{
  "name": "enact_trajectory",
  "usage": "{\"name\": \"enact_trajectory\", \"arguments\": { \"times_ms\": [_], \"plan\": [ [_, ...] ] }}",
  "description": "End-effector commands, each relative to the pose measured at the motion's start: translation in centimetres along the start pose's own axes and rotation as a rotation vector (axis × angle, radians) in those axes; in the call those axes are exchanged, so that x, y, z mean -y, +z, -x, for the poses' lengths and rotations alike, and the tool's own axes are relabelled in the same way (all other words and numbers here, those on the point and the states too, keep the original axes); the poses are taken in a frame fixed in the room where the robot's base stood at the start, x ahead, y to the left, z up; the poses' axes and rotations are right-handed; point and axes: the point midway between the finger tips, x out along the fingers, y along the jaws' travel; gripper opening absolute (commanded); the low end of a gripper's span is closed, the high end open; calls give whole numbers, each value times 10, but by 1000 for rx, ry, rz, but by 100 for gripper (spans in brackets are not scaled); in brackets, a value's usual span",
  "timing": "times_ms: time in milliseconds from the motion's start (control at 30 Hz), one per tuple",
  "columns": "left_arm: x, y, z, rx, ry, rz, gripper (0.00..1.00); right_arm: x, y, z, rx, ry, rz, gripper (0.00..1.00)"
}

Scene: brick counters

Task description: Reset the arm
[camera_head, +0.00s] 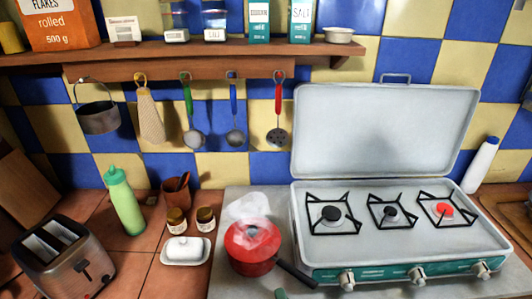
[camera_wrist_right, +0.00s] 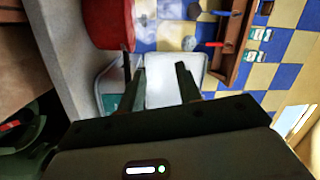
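My right gripper (camera_wrist_right: 161,78) shows in the right wrist view. Its two dark fingers stand apart with nothing between them. Behind them is the pale camping stove, seen sideways. A red pot (camera_head: 252,247) with a dark handle stands steaming on the grey slab left of the stove. Part of the red pot (camera_wrist_right: 103,24) also shows at the top of the right wrist view, apart from the fingers.
The stove (camera_head: 402,222) has its lid (camera_head: 380,130) up; its right burner (camera_head: 444,210) glows red. A toaster (camera_head: 65,255), green bottle (camera_head: 124,203) and white butter dish (camera_head: 186,251) stand on the left counter. Utensils hang below the shelf (camera_head: 190,52).

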Motion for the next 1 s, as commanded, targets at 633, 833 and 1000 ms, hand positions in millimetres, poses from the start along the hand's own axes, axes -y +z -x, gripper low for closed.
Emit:
{"name": "enact_trajectory", "arguments": {
  "times_ms": [633,833,1000],
  "plan": [
    [0,0,0,0,-1,1,0,-75,-125,79,869,451,1715,34],
    [0,0,0,0,-1,1,0,-86,-200,122,976,817,1878,34],
    [0,0,-1,0,-1,1,0,-125,-204,134,1060,911,1873,34]
  ]
}}
